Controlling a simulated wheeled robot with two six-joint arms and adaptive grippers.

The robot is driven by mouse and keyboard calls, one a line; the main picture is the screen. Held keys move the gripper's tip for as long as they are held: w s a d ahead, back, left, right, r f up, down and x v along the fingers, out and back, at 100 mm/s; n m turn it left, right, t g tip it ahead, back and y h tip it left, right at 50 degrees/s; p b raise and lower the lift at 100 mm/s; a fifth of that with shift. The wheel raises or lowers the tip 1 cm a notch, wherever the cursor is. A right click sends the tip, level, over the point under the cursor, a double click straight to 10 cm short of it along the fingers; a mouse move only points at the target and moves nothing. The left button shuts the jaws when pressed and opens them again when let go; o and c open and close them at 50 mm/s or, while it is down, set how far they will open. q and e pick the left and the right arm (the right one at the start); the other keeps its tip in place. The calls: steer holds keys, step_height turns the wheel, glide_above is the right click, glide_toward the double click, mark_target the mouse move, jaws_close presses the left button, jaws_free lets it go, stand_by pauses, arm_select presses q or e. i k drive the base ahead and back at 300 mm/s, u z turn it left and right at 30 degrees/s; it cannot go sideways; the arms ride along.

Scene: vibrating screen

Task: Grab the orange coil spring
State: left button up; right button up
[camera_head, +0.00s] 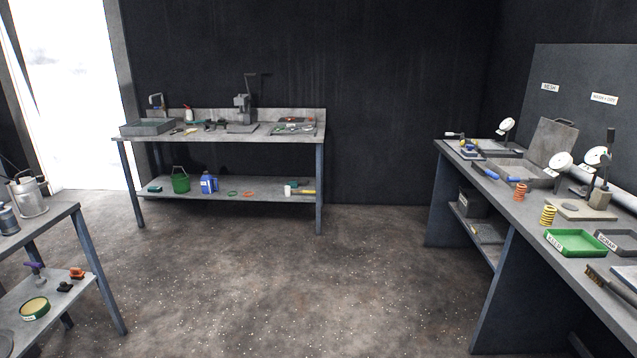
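An orange coil spring (520,192) stands upright on the right workbench (573,268), near its front edge. A yellow coil spring (548,215) stands a little nearer to me on the same bench. The orange one is smaller and more reddish. Neither of my grippers shows in the head view, and nothing touches the spring.
Blue-handled tools (487,171) lie beyond the orange spring, and a green tray (575,242) lies nearer than the yellow one. A back workbench (220,137) and a left table (50,220) stand apart. The floor (290,280) between them is clear.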

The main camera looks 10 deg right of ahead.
mark_target(520, 190)
steer(key=z, duration=0.2)
steer(key=i, duration=1.2)
steer(key=z, duration=1)
steer(key=i, duration=0.85)
steer(key=z, duration=0.85)
